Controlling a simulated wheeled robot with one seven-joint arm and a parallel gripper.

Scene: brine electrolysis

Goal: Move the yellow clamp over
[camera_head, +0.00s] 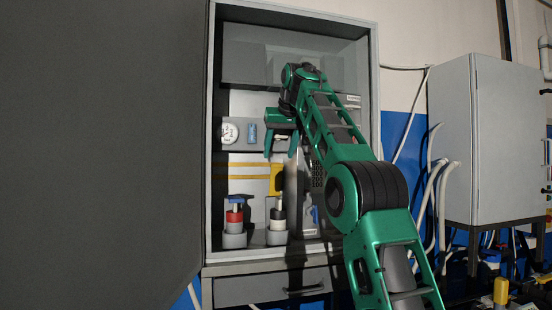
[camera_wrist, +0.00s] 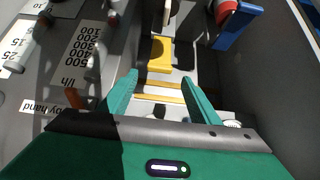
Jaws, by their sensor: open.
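The yellow clamp (camera_head: 277,178) sits upright above the black-and-white post (camera_head: 277,214) inside the grey cabinet. In the wrist view the yellow clamp (camera_wrist: 161,54) lies just beyond my fingertips, roughly centred between them. My gripper (camera_head: 280,155) is open and empty, its green fingers pointing down above the clamp. In the wrist view both fingers of my gripper (camera_wrist: 160,77) are spread apart, with nothing between the tips. My arm hides part of the cabinet to the right of the clamp.
A red post with a blue clamp (camera_head: 235,209) stands to the left. Yellow horizontal bars (camera_head: 248,165) run along the cabinet back, below a round gauge (camera_head: 229,133). A labelled grey panel (camera_wrist: 85,55) is close on the wrist view's left. The cabinet's wall (camera_head: 213,170) bounds the left side.

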